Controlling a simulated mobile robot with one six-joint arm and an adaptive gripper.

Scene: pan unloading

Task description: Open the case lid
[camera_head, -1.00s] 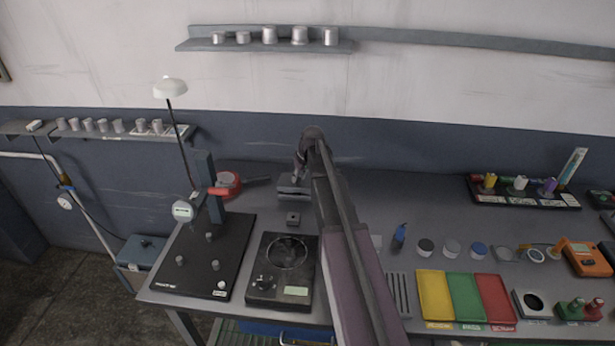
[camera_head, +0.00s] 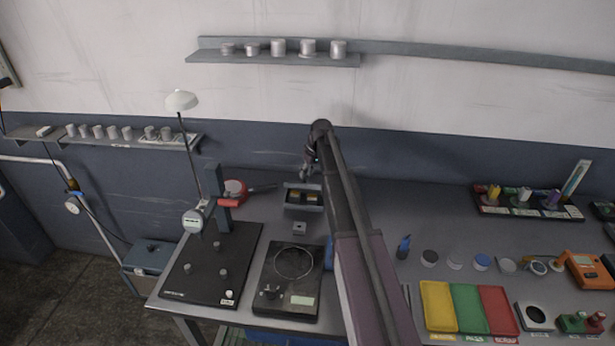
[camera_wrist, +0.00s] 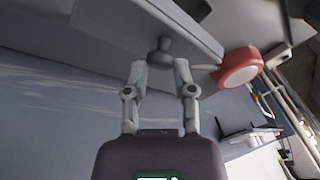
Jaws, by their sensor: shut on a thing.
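The small grey case (camera_head: 302,208) stands at the back of the bench. Its inside shows, with yellowish pieces (camera_head: 303,195) in it, and its lid is raised at the rear. In the wrist view the lid (camera_wrist: 130,17) is a tilted grey slab with a dark knob (camera_wrist: 161,48). My gripper (camera_wrist: 161,62) is shut on this knob. In the head view my gripper (camera_head: 307,174) is small, above the rear of the case. My arm hides part of the bench to the right.
A red round object (camera_head: 233,188) lies left of the case; it also shows in the wrist view (camera_wrist: 240,67). A small grey block (camera_head: 299,229) and a black scale (camera_head: 290,282) stand in front. A gauge stand (camera_head: 217,207) is at the left.

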